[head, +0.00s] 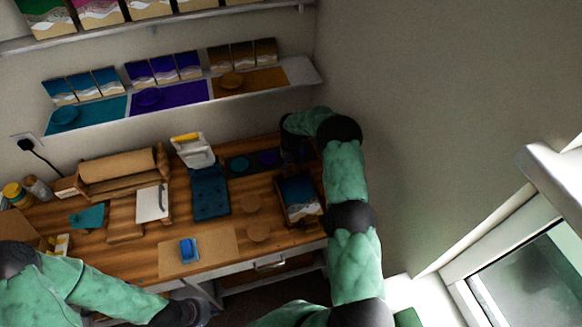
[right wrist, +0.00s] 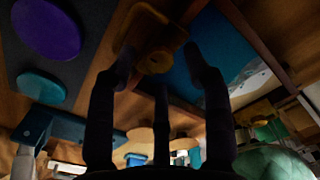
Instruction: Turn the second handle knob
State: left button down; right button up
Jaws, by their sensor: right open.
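In the right wrist view a round amber-brown knob (right wrist: 157,62) sits on a rounded brown piece, close to a wooden-framed tray (right wrist: 178,103) with a blue and white wave surface. My right gripper (right wrist: 158,82) is open, its dark fingers spread around the knob's area; I cannot tell whether they touch it. In the head view the right gripper (head: 291,153) is at the back right of the bench, mostly hidden by its own arm, just behind the framed tray (head: 301,199). My left gripper (head: 200,312) is low at the bench's front edge, partly cut off; its jaw opening is unclear.
A dark mat with a teal disc (head: 239,164) and a purple disc (head: 268,157) lies left of the right gripper. A dark teal mould (head: 209,194), a blue block (head: 189,250) and wooden discs (head: 258,233) lie on the bench. The wall stands close behind the right arm.

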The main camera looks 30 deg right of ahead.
jog(key=shift+f, duration=0.5)
grip_shut()
